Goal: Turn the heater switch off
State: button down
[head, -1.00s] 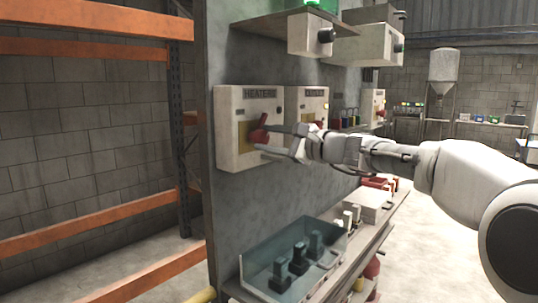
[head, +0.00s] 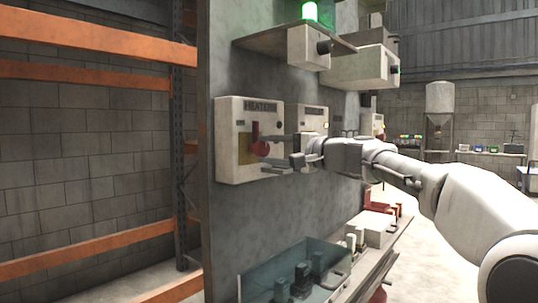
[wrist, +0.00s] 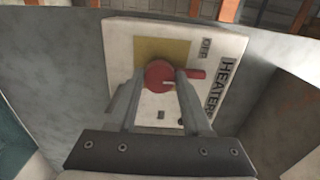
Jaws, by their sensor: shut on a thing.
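The heater switch box (head: 232,163) is a pale box on the grey panel, labelled HEATER. Its red switch (head: 256,132) has a round hub and a short lever that points up, towards the HEATER lettering, in the head view. In the wrist view the red switch (wrist: 195,75) has its lever pointing right, and an OFF label (wrist: 206,47) sits on the box above and right of the hub. My gripper (head: 264,149) is shut on the red hub, one finger on each side, as the wrist view also shows.
A second similar box (head: 313,119) is mounted just right, close behind my fingers. Orange rack beams (head: 95,37) are at left.

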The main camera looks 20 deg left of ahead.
dwell(0.4)
jog(key=shift+c, duration=1.7)
grip_release()
jog(key=v, duration=1.7)
jog(key=shift+d, duration=0.2)
jog(key=shift+s+f, duration=0.1)
jog(key=shift+s, duration=0.05)
